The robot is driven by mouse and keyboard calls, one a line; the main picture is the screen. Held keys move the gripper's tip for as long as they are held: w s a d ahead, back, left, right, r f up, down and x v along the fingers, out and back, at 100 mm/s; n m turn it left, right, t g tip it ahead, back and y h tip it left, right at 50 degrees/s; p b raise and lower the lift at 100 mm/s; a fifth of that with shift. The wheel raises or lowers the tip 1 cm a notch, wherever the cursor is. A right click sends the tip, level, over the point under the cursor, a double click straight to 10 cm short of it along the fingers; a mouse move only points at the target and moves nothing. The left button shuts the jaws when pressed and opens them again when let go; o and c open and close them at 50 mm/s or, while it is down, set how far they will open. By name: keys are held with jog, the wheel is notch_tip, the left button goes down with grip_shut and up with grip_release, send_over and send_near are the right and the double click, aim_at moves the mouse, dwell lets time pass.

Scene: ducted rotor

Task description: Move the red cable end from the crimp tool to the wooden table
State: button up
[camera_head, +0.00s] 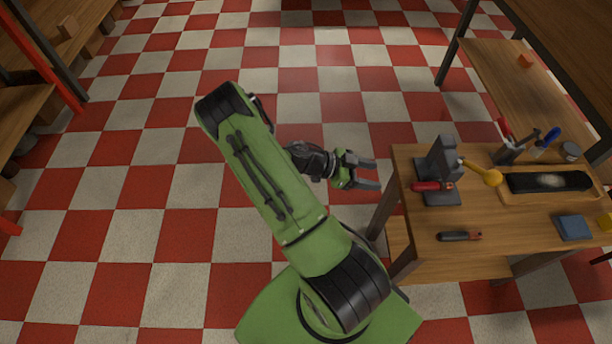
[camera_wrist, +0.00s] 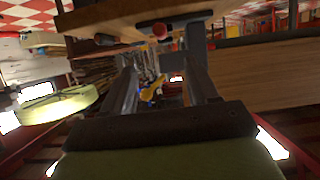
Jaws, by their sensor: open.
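The grey crimp tool (camera_head: 442,160) with a yellow-knobbed lever stands on the left part of the wooden table (camera_head: 515,222). The red cable end (camera_head: 427,186) lies across the tool's low front part, its tip pointing left. My gripper (camera_head: 372,174) is open and empty, just left of the table's left edge and apart from the tool. In the wrist view, the table's edge (camera_wrist: 100,18) runs tilted across the top. A red round end, seemingly the cable end (camera_wrist: 160,30), shows above and between the open fingers (camera_wrist: 163,80).
A dark-handled tool (camera_head: 459,236) lies near the table's front edge. A wooden tray with a black insert (camera_head: 520,183), a blue block (camera_head: 573,228), a tin (camera_head: 570,151) and upright handled tools (camera_head: 510,150) stand to the right. Bare table lies between the dark-handled tool and blue block.

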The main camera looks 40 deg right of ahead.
jog(key=w+a+r+n+t+y, duration=0.5)
jog(key=w+a+r+n, duration=0.15)
jog(key=a, duration=0.25)
jog(key=a+r+n+t+y, duration=0.3)
jog(key=a+r+n+t, duration=0.3)
jog(key=a+r+n, duration=0.4)
jog(key=a+r, duration=0.3)
jog(key=r, duration=0.1)
jog(key=shift+a, duration=0.35)
jog(key=s+a+r+n+t, duration=0.1)
jog(key=s+a+r+n, duration=0.1)
jog(key=n, duration=0.1)
jog(key=s+a+r+n+t+y, duration=0.1)
jog(key=s+a+r+n, duration=0.1)
jog(key=n, duration=0.1)
jog(key=s+a+r+n+t+y, duration=0.1)
jog(key=s+a+r+n, duration=0.1)
jog(key=a+n, duration=0.1)
jog(key=shift+s+a+n, duration=0.1)
jog(key=shift+s+n, duration=0.15)
jog(key=shift+n, duration=0.2)
jog(key=shift+w, duration=0.1)
